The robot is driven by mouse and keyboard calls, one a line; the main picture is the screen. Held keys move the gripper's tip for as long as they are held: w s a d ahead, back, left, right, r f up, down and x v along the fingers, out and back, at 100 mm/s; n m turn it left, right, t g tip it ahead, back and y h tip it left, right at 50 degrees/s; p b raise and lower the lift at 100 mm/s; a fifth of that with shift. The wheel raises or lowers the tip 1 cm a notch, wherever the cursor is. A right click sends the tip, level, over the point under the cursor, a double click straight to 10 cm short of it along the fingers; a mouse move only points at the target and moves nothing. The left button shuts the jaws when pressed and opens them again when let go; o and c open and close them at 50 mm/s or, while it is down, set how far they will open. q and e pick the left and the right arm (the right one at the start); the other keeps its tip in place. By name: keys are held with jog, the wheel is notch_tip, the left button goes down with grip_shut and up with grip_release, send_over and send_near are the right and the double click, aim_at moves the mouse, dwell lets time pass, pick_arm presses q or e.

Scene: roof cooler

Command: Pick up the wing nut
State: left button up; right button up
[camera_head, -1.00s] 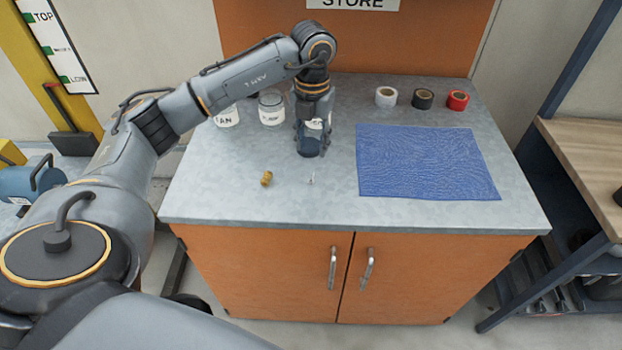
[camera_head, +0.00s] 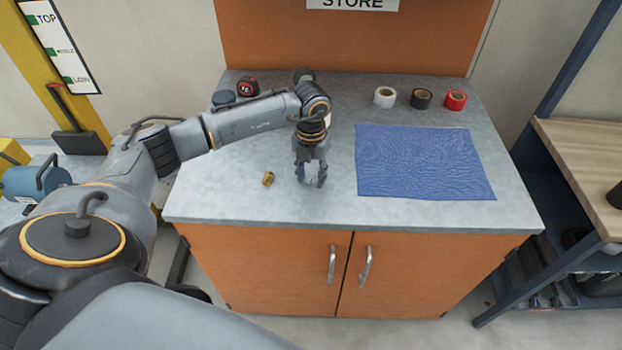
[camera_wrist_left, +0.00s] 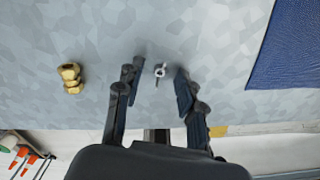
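A small silver metal piece (camera_wrist_left: 160,72), which I take for the wing nut, lies on the grey worktop. It shows a ring-like part and a thin stem; it is too small to make out fully. My left gripper (camera_wrist_left: 156,84) is open and empty, pointing down, with the piece between and slightly beyond its fingertips in the left wrist view. In the head view the left gripper (camera_head: 312,181) is low over the front of the worktop and hides the piece. I cannot tell its exact height. My right gripper is not in view.
A brass fitting (camera_head: 268,179) lies left of the gripper. A blue mat (camera_head: 425,163) lies to the right. White, black and red tape rolls (camera_head: 385,97) (camera_head: 421,99) (camera_head: 455,100) stand behind it. A tape measure (camera_head: 247,86) is at the back left. The worktop's front edge is close.

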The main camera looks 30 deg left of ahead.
pick_arm(q)
grip_shut()
jog(key=shift+r, duration=0.15)
